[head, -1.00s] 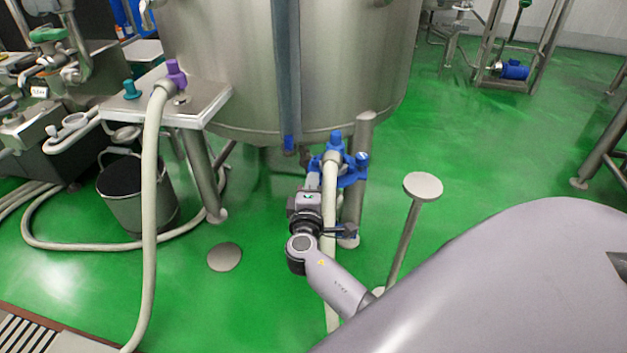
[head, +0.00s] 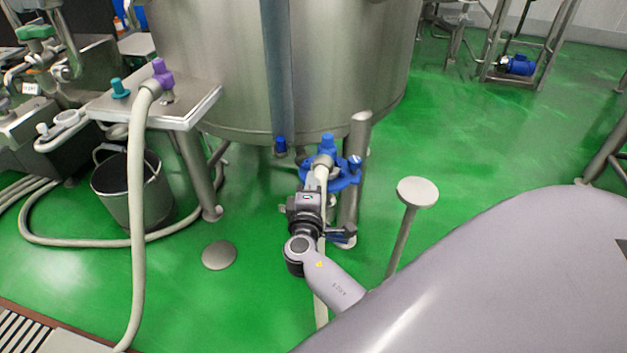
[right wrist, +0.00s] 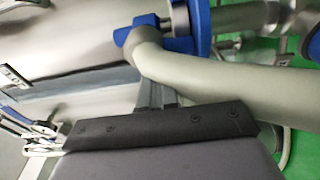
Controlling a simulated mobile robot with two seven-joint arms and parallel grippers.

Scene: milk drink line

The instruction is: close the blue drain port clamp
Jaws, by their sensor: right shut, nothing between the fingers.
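The blue drain port clamp (head: 345,180) is a ring with a knob at its right, at the tank's lower front beside a steel leg. A pale hose with a blue cap (head: 327,141) joins there and runs down. In the right wrist view, the blue ring (right wrist: 201,25) shows at the top, with the hose elbow crossing below it. My right gripper (head: 311,186) is just below and left of the clamp, close to the hose. It is shut and empty. Its fingertips are small and partly hidden, so I cannot tell whether they touch anything. My left gripper is out of view.
The steel tank (head: 350,70) stands directly above the port. A steel leg (head: 350,205) rises at the clamp's right, and a round-topped post (head: 417,192) stands farther right.

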